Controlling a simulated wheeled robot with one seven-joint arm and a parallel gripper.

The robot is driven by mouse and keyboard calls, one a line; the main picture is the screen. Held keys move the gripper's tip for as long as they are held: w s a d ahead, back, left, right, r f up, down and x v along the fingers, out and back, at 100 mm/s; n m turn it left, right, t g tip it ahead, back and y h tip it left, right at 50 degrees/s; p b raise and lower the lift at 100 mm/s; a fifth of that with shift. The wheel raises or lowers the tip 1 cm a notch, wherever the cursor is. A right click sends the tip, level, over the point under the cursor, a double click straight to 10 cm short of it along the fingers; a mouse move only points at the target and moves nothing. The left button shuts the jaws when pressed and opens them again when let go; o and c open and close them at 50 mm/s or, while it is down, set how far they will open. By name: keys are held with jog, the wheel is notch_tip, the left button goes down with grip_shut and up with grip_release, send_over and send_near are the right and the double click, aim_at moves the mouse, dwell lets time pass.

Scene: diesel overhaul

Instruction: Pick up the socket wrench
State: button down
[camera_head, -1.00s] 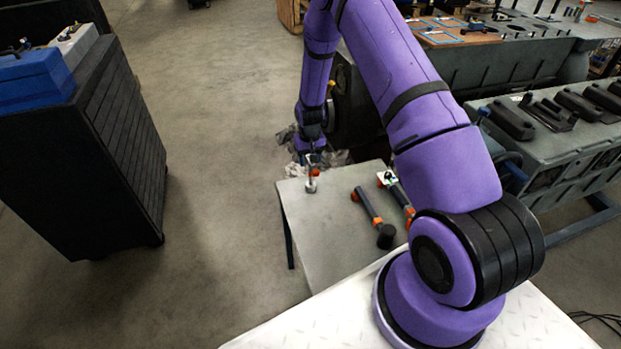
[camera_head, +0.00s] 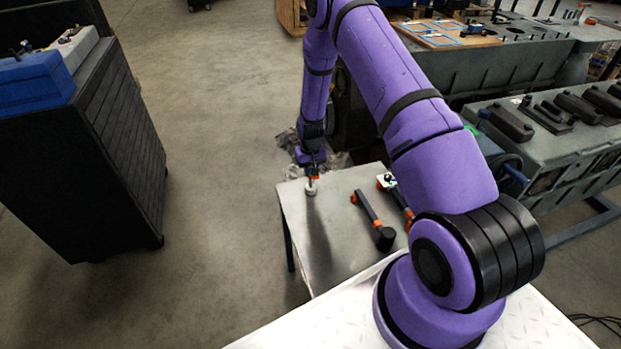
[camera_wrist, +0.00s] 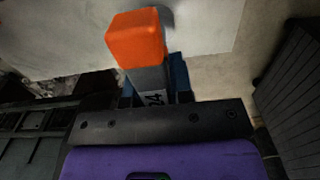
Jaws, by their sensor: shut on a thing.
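The socket wrench (camera_head: 311,190) stands upright at the far left corner of the small grey table (camera_head: 335,245), with a pale metal socket at its lower end and orange above it. My gripper (camera_head: 312,169) is above the table, shut on the wrench's upper part. In the wrist view, the wrench (camera_wrist: 138,38) shows a bright orange end and a grey body marked "24" between the fingers of my gripper (camera_wrist: 155,92). I cannot tell whether the socket touches the tabletop.
A dark cabinet (camera_head: 85,150) stands left across clear floor. A grey engine block (camera_head: 560,140) is at right.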

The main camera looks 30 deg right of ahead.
jog(key=shift+r, duration=0.15)
jog(key=shift+r, duration=0.55)
notch_tip(320, 180, up, 2)
jog(key=shift+r, duration=0.2)
jog(key=s+d, duration=0.2)
jog(key=s, duration=0.5)
jog(key=s+d+r, duration=0.1)
jog(key=s+d, duration=0.2)
jog(key=s, duration=0.5)
jog(key=shift+s+r, duration=0.1)
jog(key=c, duration=1.7)
grip_release()
jog(key=shift+c, duration=0.2)
jog(key=shift+r, duration=0.1)
grip_shut()
